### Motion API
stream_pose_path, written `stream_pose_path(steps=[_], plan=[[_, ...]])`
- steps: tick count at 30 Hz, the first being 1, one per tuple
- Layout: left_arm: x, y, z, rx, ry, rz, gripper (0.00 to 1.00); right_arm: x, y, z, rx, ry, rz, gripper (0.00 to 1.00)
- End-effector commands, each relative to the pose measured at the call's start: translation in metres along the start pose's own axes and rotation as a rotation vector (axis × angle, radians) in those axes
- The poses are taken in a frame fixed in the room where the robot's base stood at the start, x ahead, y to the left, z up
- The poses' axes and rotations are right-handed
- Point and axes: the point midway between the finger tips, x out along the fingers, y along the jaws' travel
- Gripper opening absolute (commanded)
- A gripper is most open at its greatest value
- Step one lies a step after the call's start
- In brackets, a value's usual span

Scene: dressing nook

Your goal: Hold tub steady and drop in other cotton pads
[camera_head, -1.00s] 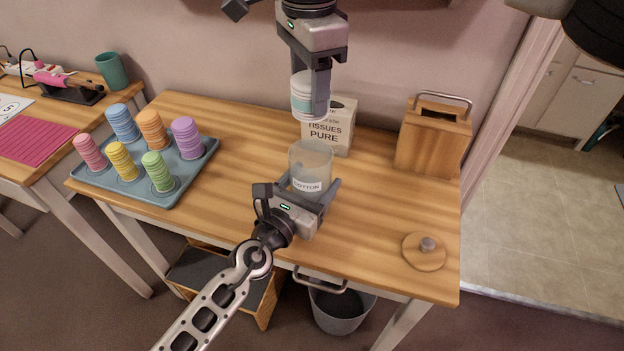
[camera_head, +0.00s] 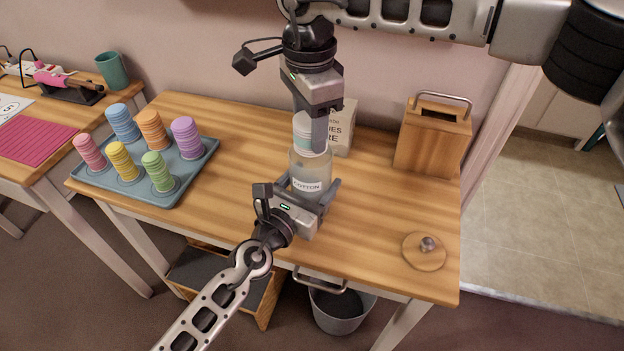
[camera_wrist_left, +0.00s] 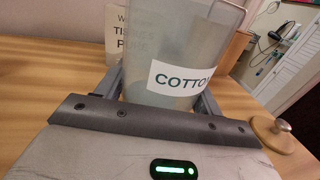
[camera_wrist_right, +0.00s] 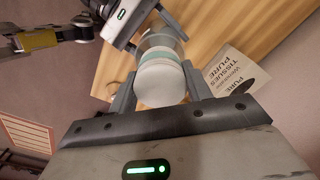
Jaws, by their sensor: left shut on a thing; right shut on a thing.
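The clear tub (camera_head: 309,172) with a "COTTON" label stands upright on the wooden table. It also shows in the left wrist view (camera_wrist_left: 180,50). My left gripper (camera_head: 312,196) is shut around the tub low down, from the front. My right gripper (camera_head: 312,135) points down and is shut on a stack of cotton pads (camera_head: 302,132), white with a teal band. The stack is right at the tub's mouth, its lower end at or just inside the rim. In the right wrist view the stack (camera_wrist_right: 160,84) sits between the fingers, in line with the tub behind it.
A tissue box (camera_head: 343,130) stands close behind the tub. A wooden box with a handle (camera_head: 433,140) is at the back right. A round lid with a knob (camera_head: 424,252) lies front right. A blue-grey tray (camera_head: 207,158) holds several coloured pad stacks at left.

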Motion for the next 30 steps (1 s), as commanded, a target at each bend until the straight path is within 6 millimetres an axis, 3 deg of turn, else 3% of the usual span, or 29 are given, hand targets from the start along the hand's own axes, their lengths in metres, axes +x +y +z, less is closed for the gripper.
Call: stream_pose_path(steps=[10, 11, 13, 23, 30], plan=[[0.0, 0.0, 0.0, 0.001, 0.0, 0.001, 0.41, 0.003, 0.0, 0.0, 0.0, 0.001, -0.001, 0.27], [0.0, 0.0, 0.0, 0.001, 0.0, 0.001, 0.41, 0.003, 0.0, 0.0, 0.0, 0.001, -0.001, 0.54], [0.0, 0.0, 0.0, 0.001, 0.0, 0.001, 0.41, 0.003, 0.0, 0.0, 0.0, 0.001, -0.001, 0.74], [0.0, 0.0, 0.0, 0.001, 0.0, 0.001, 0.41, 0.001, 0.0, 0.0, 0.0, 0.001, -0.002, 0.74], [0.0, 0.0, 0.0, 0.001, 0.0, 0.001, 0.41, -0.035, -0.001, 0.0, 0.0, 0.001, -0.005, 0.74]])
